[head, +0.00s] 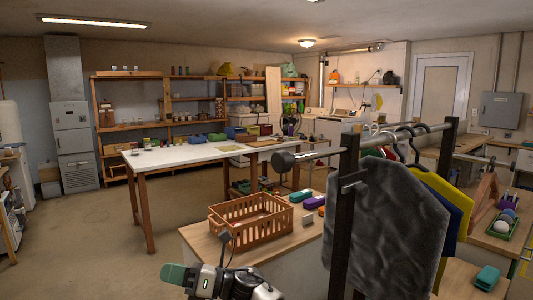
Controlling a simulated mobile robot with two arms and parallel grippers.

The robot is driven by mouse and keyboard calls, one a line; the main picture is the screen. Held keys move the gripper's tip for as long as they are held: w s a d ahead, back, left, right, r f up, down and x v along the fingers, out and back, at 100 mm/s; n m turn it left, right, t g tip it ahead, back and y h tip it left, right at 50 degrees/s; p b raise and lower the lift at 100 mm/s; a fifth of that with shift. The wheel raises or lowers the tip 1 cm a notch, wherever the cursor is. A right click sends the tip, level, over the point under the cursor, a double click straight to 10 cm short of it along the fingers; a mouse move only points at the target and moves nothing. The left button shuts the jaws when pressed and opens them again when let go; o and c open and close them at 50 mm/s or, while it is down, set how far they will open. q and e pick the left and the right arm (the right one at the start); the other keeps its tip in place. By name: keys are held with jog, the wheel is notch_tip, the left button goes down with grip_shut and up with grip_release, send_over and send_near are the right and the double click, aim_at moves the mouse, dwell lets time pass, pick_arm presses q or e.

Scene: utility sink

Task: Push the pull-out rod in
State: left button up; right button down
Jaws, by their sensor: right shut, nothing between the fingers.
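The pull-out rod (318,155) is a grey bar with a round dark knob (284,161) at its left end. It sticks out to the left of a dark upright post (347,180) of the clothes rack. My right gripper (174,273) is at the bottom of the head view, its teal fingertips pointing left. It is shut and empty, apart from the rod, lower in the picture and to the left of the knob. My left gripper is not in view.
A grey garment (388,225) hangs in front of the rack, with yellow (445,190) and blue garments behind. An orange basket (250,222) stands on the wooden counter (300,247) below the knob. A long white table (190,155) stands behind. Floor at left is clear.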

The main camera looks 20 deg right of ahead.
jog(key=s+a+r+n+g+h+p, duration=0.1)
jog(key=s+a+r+n+g+h, duration=0.15)
jog(key=s+r+n+h, duration=0.7)
jog(key=s+a+r+n+g+h, duration=0.1)
jog(key=s+r+n+g+h, duration=0.2)
jog(key=s+r+n, duration=0.8)
jog(key=d+r+n+t+h, duration=0.7)
jog(key=d+r+n+h, duration=0.35)
jog(key=d+r, duration=0.35)
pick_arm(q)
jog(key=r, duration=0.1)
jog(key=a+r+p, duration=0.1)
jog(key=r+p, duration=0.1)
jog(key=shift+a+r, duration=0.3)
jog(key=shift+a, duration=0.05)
pick_arm(e)
jog(key=w+d+f, duration=0.7)
jog(key=shift+m+h, duration=0.4)
jog(key=shift+w+f, duration=0.1)
jog(key=shift+w, duration=0.05)
